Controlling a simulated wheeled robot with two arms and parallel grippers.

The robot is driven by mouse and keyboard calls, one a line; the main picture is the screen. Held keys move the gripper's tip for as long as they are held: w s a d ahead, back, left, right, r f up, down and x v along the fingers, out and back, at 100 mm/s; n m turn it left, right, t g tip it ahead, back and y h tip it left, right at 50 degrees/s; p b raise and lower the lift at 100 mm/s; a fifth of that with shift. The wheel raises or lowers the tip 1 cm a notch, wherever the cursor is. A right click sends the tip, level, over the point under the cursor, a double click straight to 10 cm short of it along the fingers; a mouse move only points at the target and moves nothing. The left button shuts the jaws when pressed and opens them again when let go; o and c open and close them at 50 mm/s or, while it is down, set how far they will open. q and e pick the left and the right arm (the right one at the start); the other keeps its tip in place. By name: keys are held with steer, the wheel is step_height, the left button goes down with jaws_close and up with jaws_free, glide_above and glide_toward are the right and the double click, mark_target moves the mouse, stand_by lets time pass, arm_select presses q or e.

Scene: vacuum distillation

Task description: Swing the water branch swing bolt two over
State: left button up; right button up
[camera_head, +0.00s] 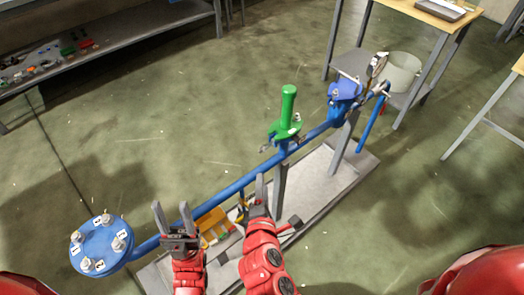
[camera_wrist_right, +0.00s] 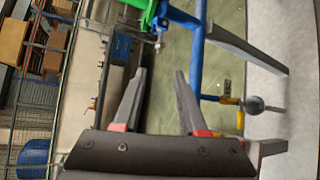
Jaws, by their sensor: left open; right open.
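A round blue flange cover (camera_head: 98,246) sits at the left end of the blue pipe. It carries several pale bolts and nuts, with small number labels too small to read surely, so I cannot tell which is bolt two. My left gripper (camera_head: 172,212) is open and empty, just right of the flange and apart from its bolts. My right gripper (camera_head: 252,194) is open and empty beside the pipe's middle. In the right wrist view its two fingers (camera_wrist_right: 156,85) are spread with nothing between them.
The blue pipe (camera_head: 236,186) runs up right past a green valve (camera_head: 288,118) to a blue fitting (camera_head: 345,92). It stands on a grey base (camera_head: 312,178). A yellow bin (camera_head: 213,226) lies below. Shelves (camera_head: 135,40) stand at the back left. Floor beyond the pipe is clear.

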steer(key=b, duration=0.5)
glide_toward(263, 151)
steer(key=x, duration=1)
steer(key=shift+w, duration=0.2)
steer(key=shift+w+f, duration=0.15)
steer(key=shift+w, duration=0.2)
jaws_close()
